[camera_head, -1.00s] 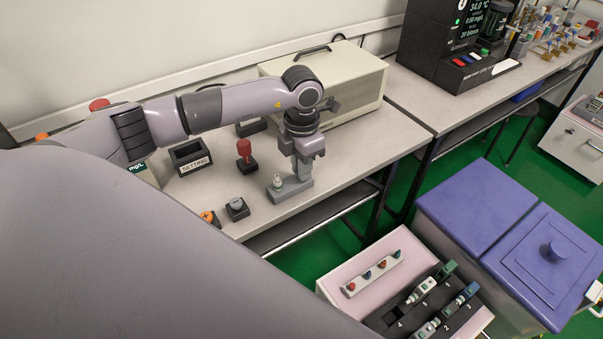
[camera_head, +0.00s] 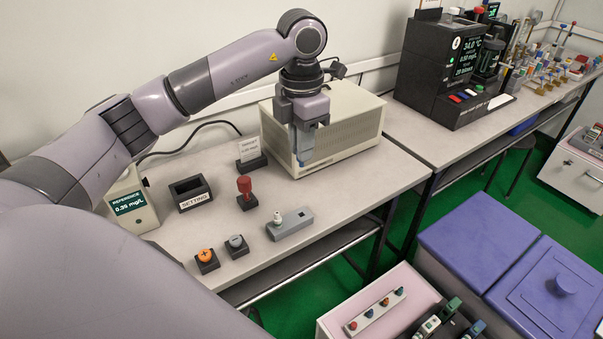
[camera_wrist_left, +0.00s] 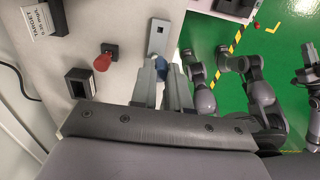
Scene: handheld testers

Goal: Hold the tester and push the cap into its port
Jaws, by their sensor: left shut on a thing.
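My left gripper (camera_head: 303,152) is raised above the bench, in front of the beige case. It is shut on a small blue thing, seen between the fingertips in the left wrist view (camera_wrist_left: 161,70). The fingers hide most of it, so I cannot tell whether it is the cap. Below stands a grey block (camera_head: 293,224) with a small dark square opening at its right end and a white knobbed piece on its left end. Handheld testers (camera_head: 430,325) with green and blue ends lie in a dark holder at the bottom right, partly cut off.
A red-topped stand (camera_head: 245,190), a dark SETTING box (camera_head: 190,193), an orange knob (camera_head: 206,258) and a grey knob (camera_head: 236,245) stand on the bench. The beige case (camera_head: 345,125) is behind the gripper. A strip of coloured caps (camera_head: 375,311) lies on the pink box.

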